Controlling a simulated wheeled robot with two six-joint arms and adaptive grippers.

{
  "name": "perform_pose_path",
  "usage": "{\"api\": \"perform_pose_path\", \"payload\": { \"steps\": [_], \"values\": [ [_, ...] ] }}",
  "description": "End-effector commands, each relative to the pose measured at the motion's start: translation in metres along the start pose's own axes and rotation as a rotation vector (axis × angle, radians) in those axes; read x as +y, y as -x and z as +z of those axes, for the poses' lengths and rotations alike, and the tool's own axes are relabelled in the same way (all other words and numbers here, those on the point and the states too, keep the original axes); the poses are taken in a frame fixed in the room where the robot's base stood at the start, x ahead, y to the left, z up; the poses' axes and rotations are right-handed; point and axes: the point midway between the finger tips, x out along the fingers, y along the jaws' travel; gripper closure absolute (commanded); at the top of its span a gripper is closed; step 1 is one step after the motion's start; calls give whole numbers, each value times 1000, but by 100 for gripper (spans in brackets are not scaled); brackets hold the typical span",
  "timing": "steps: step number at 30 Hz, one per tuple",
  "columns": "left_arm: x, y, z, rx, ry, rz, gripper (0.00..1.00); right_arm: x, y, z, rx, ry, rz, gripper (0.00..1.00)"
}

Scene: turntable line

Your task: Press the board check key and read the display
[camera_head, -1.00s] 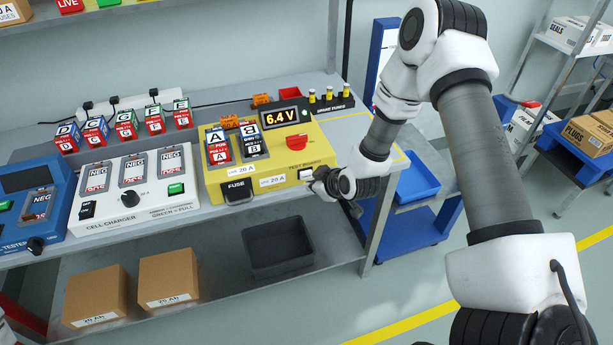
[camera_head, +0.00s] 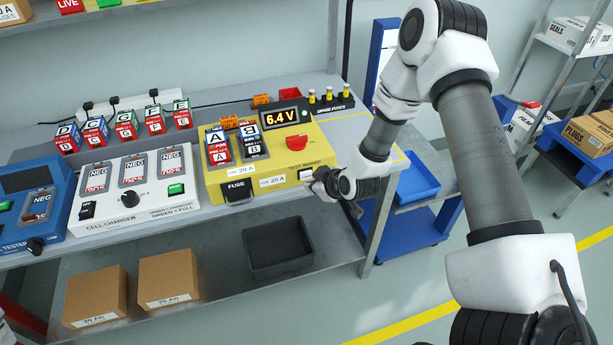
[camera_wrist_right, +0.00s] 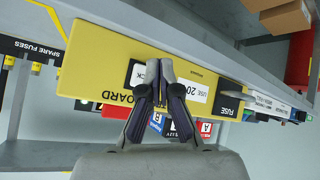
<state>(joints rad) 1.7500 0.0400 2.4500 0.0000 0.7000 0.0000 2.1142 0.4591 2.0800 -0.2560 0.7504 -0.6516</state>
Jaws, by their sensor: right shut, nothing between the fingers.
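The yellow test board (camera_head: 268,182) stands on the bench. Its display (camera_head: 281,117) reads 6.4 V. Cells A (camera_head: 217,147) and B (camera_head: 250,141) sit in its slots. A small pale key (camera_head: 306,173) is on the front face under the "TEST BOARD" lettering. My right gripper (camera_head: 318,187) is shut and empty, close beside that key. My left gripper is out of view.
A red knob (camera_head: 297,142) is on the board's top and a black fuse block (camera_head: 237,191) on its front. The white cell charger (camera_head: 131,216) stands to the left. A dark bin (camera_head: 278,249) is on the lower shelf. Spare fuses (camera_head: 328,98) stand behind.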

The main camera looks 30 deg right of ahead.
Motion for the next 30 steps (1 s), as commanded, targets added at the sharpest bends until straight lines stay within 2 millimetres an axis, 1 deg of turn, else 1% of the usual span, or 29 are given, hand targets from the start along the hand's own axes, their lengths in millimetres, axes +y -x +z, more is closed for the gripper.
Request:
{"api": "perform_pose_path", "payload": {
  "steps": [11,30],
  "values": [
    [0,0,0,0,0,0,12,4,-6,-5,1,1,1,100],
    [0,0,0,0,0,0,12,6,-8,-6,0,0,0,100]
  ]
}}
